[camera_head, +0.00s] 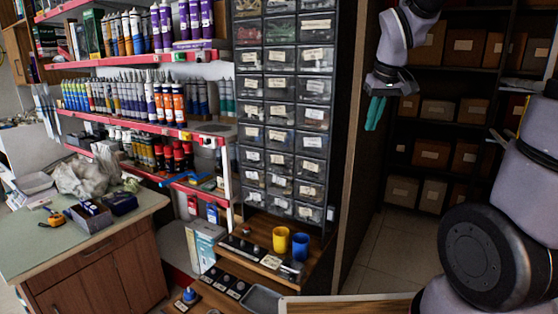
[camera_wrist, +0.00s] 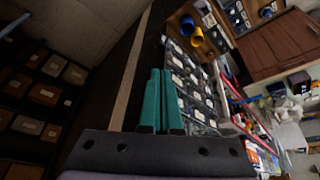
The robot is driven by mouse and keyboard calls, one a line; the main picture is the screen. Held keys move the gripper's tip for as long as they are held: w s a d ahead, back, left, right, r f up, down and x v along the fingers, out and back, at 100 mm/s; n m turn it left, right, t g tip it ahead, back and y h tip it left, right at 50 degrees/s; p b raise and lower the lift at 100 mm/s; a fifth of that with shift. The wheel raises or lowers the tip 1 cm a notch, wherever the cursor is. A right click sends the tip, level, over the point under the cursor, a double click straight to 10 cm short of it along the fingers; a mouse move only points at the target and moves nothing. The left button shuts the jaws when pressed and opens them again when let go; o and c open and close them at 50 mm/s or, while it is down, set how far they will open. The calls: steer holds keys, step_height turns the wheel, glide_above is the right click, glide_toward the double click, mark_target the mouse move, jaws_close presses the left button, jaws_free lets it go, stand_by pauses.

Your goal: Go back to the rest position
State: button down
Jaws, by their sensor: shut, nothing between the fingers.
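My gripper (camera_head: 375,113) hangs from my raised arm at the upper right of the head view, with its green fingers pointing down. In the wrist view its two green fingers (camera_wrist: 161,100) lie close together, shut with nothing between them. It is in the air in front of a dark partition edge and the shelves behind, apart from any object.
A tall cabinet of labelled drawers (camera_head: 266,110) stands left of my gripper, with a yellow cup (camera_head: 280,240) and a blue cup (camera_head: 300,246) below it. Dark shelves with boxes (camera_head: 432,152) stand behind. A green-topped counter (camera_head: 60,240) is at left. Floor (camera_head: 395,250) shows between.

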steer(key=s+r+m+t, duration=0.1)
steer(key=s+r+m, duration=0.2)
steer(key=s, duration=0.5)
steer(key=s+r+m+t+y, duration=0.1)
steer(key=s+r+m, duration=0.2)
steer(key=s, duration=0.4)
steer(key=shift+s+d+r+t+y, duration=0.3)
steer(key=shift+s+d+r, duration=0.05)
steer(key=shift+d, duration=0.05)
